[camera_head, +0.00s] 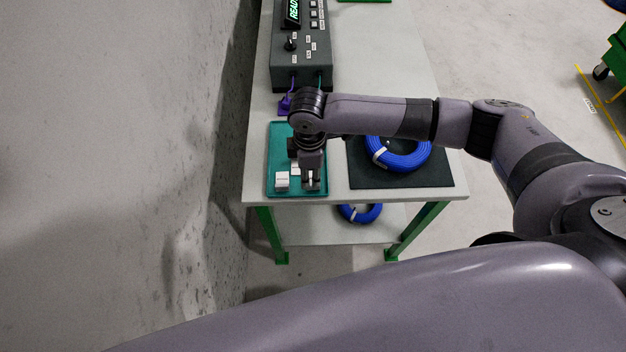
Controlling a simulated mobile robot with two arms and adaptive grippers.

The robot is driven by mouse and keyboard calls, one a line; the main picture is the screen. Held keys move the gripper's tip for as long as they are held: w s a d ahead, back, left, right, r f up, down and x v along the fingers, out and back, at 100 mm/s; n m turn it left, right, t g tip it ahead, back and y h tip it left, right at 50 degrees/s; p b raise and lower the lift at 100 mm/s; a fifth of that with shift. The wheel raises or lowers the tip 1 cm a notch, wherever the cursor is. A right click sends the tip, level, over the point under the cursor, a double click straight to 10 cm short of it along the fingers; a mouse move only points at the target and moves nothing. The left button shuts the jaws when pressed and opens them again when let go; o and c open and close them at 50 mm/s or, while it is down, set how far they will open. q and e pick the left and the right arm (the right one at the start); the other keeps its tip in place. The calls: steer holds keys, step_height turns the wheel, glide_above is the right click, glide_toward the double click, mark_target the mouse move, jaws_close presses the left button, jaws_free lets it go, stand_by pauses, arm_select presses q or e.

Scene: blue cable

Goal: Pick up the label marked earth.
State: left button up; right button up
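A teal tray (273,150) lies at the near left corner of the table. A white label block (282,180) sits in its near left part. Another white piece (296,170) shows partly beside my gripper. The writing on them is too small to read, so I cannot tell which is marked earth. My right gripper (312,181) points down over the near right part of the tray. A small pale patch shows at its fingers, but I cannot tell whether they hold anything. The wrist and gripper hide part of the tray. My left gripper is out of view.
A blue cable coil (408,163) lies on a black mat (400,181) right of the tray. A grey control box (301,75) with a purple connector (285,104) stands behind. Another blue coil (360,214) rests on the lower shelf. A wall runs along the left.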

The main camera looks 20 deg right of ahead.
mark_target(311, 184)
steer(key=shift+d+f+p, duration=0.1)
steer(key=shift+f+p, duration=0.7)
steer(key=shift+f, duration=1.9)
steer(key=shift+c, duration=0.5)
jaws_close()
